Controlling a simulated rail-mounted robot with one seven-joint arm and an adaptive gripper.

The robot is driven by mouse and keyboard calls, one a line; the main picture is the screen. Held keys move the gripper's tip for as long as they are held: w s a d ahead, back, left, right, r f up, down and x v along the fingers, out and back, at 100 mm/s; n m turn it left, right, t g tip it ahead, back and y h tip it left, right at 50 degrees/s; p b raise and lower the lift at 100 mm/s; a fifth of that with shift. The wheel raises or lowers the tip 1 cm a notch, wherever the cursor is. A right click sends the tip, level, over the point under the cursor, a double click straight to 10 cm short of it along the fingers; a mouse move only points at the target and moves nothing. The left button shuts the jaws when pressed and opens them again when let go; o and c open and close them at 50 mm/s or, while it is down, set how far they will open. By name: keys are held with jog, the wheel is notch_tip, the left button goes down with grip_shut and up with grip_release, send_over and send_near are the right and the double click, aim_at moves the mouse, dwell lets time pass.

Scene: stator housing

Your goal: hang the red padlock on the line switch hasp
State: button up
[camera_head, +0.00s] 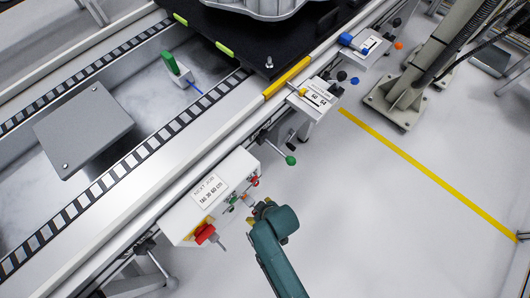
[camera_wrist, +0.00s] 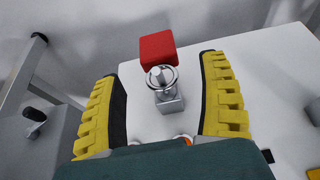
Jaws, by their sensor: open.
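In the wrist view a red block (camera_wrist: 158,48), which looks like the padlock's body, is beyond my fingertips. Below it in the picture a metal ring (camera_wrist: 162,78) appears to lie around a pin, above a small grey metal block (camera_wrist: 170,104). I cannot tell whether the ring fully encircles the pin. My gripper (camera_wrist: 161,70) is open, its yellow fingers on either side of these parts and apart from them. In the head view my gripper (camera_head: 261,204) is close to the front of the white switch box (camera_head: 184,215). A red part (camera_head: 205,233) shows at the box's lower front.
A green-knobbed lever (camera_head: 290,160) stands out from the rail. A station with a small label (camera_head: 317,96) and one with a blue part (camera_head: 346,39) lie farther along it. The floor right of my arm is clear, with a yellow line (camera_head: 430,175).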

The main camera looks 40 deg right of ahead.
jog(key=b+x, duration=0.2)
jog(key=x, duration=0.3)
jog(key=shift+f, duration=0.1)
jog(key=c, duration=1.3)
